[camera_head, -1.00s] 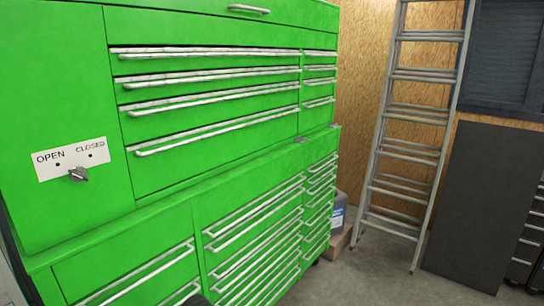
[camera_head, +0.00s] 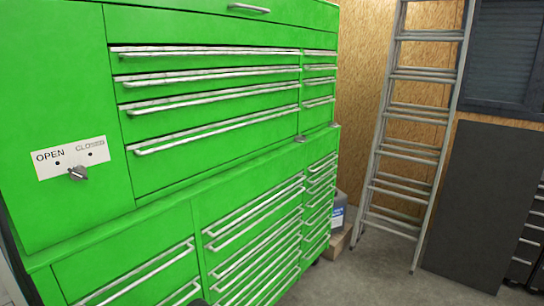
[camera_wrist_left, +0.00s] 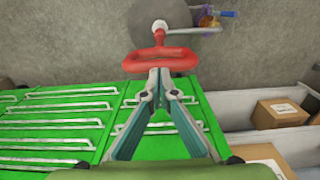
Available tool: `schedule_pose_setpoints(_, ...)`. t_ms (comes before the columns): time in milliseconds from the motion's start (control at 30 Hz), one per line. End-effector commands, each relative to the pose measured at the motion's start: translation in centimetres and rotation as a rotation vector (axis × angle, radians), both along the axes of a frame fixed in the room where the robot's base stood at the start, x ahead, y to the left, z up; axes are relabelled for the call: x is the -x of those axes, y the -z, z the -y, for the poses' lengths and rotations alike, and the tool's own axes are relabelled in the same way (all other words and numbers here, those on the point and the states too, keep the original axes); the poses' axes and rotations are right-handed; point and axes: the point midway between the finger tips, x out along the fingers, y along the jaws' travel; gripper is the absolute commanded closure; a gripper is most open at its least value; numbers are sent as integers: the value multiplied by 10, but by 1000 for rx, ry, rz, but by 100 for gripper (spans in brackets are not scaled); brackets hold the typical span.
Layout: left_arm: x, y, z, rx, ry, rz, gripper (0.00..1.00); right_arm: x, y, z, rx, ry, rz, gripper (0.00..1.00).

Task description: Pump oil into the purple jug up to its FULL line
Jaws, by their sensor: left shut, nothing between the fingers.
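In the left wrist view my left gripper (camera_wrist_left: 160,82) is shut and empty, its fingertips at the near edge of a red loop-shaped handle (camera_wrist_left: 161,53). I cannot tell whether they touch it. Beyond the handle is a pale round part (camera_wrist_left: 160,27), with a thin spout reaching right from it. At the spout's end, near the top edge, is a small purple and orange thing (camera_wrist_left: 207,18), which looks like the purple jug, with a blue piece (camera_wrist_left: 228,14) beside it. Its FULL line and contents are too small to make out. My right gripper is in neither view.
A green tool cabinet (camera_head: 75,215) with a knob on an OPEN/CLOSED plate (camera_head: 72,159) fills the left of the head view. A ladder (camera_head: 413,150) leans at the back wall. Cardboard boxes (camera_wrist_left: 280,112) lie at right in the wrist view. Grey floor is bare beyond.

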Motion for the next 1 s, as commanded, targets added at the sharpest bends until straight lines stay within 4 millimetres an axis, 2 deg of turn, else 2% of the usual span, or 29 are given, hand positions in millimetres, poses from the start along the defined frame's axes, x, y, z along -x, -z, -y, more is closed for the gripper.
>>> schedule_pose_setpoints(533, 0, 0, 0, 0, 0, 0, 100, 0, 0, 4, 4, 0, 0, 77)
schedule_pose_setpoints(1000, 0, 12, 0, 0, -1, 0, 100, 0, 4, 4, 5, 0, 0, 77)
